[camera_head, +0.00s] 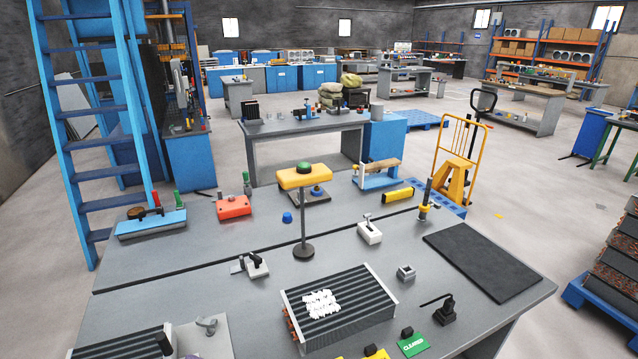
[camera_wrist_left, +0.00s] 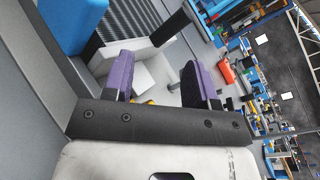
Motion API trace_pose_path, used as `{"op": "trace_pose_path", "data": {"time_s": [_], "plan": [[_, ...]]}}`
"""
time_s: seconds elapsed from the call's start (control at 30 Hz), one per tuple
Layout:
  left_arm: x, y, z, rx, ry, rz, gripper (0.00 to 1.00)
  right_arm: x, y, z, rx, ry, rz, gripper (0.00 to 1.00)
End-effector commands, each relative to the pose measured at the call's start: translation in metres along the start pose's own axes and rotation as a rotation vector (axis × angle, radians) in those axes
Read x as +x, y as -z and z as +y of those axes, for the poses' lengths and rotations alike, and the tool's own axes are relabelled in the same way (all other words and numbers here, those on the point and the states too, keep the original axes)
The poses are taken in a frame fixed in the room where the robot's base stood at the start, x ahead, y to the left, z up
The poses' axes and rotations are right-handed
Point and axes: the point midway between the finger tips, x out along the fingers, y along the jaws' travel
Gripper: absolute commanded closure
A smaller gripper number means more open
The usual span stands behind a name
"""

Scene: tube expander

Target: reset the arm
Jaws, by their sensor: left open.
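My left gripper (camera_wrist_left: 160,82) shows in the left wrist view with its two purple finger pads well apart. I see nothing held between them. A white angular part (camera_wrist_left: 132,68) shows behind and beside the nearer pad. A ribbed finned block (camera_wrist_left: 122,18) lies beyond it at the top. There, a finned block (camera_head: 350,319) with a white patch on top sits at the front middle of the grey workbench (camera_head: 235,295).
A second finned block (camera_head: 125,347) and a grey fixture (camera_head: 205,331) are at the front left. A yellow-topped stand (camera_head: 304,215), a white clamp block (camera_head: 370,233) and a black mat (camera_head: 482,262) are on the bench. A blue thing (camera_wrist_left: 72,22) is close in the left wrist view.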

Motion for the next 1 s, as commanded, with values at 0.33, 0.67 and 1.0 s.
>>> {"op": "trace_pose_path", "data": {"time_s": [0.33, 0.67, 1.0], "plan": [[-0.031, -0.02, -0.006, -1.354, -0.533, 0.325, 0.47, 0.0, 0.0, 0.003, -0.009, -0.007, -0.001, 0.57], [-0.137, -0.061, 0.044, -1.693, -1.032, 0.818, 0.47, 0.0, 0.001, 0.003, -0.009, -0.007, 0.001, 0.57], [-0.201, -0.077, 0.176, -1.446, -1.169, 0.853, 0.47, 0.0, 0.0, 0.001, -0.002, -0.001, 0.0, 0.57]]}}
